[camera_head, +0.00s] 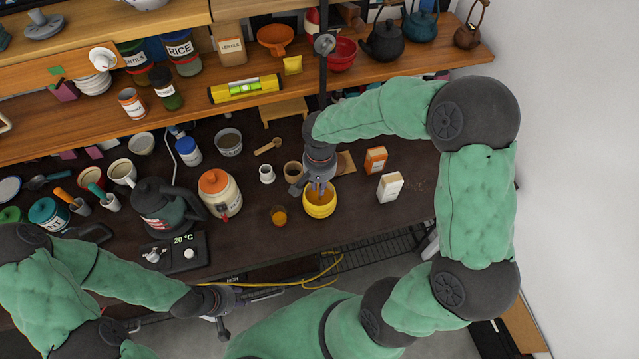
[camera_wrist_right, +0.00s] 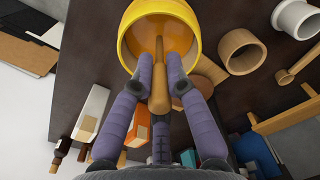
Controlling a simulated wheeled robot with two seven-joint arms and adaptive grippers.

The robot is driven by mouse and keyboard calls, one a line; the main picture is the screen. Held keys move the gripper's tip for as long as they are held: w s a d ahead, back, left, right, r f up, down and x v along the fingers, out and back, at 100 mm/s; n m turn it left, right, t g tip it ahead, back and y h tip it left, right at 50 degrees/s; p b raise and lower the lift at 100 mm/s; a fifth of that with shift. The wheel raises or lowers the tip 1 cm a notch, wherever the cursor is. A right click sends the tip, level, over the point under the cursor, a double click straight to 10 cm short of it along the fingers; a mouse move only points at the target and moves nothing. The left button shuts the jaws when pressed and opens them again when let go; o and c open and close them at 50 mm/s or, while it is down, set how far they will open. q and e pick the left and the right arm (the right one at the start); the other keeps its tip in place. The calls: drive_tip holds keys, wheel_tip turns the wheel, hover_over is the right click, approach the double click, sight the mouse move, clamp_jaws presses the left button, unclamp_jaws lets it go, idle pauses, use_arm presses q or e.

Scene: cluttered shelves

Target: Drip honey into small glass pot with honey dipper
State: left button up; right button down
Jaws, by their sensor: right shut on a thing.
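A round yellow pot (camera_head: 320,209) stands on the dark counter. My right gripper (camera_head: 319,187) is over its mouth, pointing down. In the right wrist view my right gripper (camera_wrist_right: 160,66) is shut on the wooden honey dipper (camera_wrist_right: 159,92), whose far end reaches into the yellow pot (camera_wrist_right: 195,20). The dipper's tip and the honey are hard to make out. A small amber-orange glass pot (camera_head: 279,217) stands on the counter just left of the yellow pot, near the front edge. My left gripper (camera_head: 254,310) is empty and open, low in front of the counter.
An orange-lidded jar (camera_head: 222,203) and dark kettle (camera_head: 160,205) stand farther left. A brown cup (camera_head: 293,172) and white mortar-like cup (camera_head: 266,174) are behind the pots. An orange box (camera_head: 376,160) and white box (camera_head: 390,187) stand right. A yellow cable (camera_head: 300,282) hangs in front.

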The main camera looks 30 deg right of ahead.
idle(0.3)
drive_tip(key=shift+r+p, duration=3.25)
drive_tip(key=shift+r, duration=1.55)
drive_tip(key=shift+f, duration=0.1)
drive_tip(key=w+a+b, duration=0.1)
drive_tip(key=a, duration=1.1)
drive_tip(key=shift+w+a, duration=0.4)
drive_tip(key=shift+f+b, duration=0.15)
drive_tip(key=shift+b, duration=0.2)
drive_tip(key=shift+f+b, duration=1.15)
drive_tip(key=shift+f, duration=0.25)
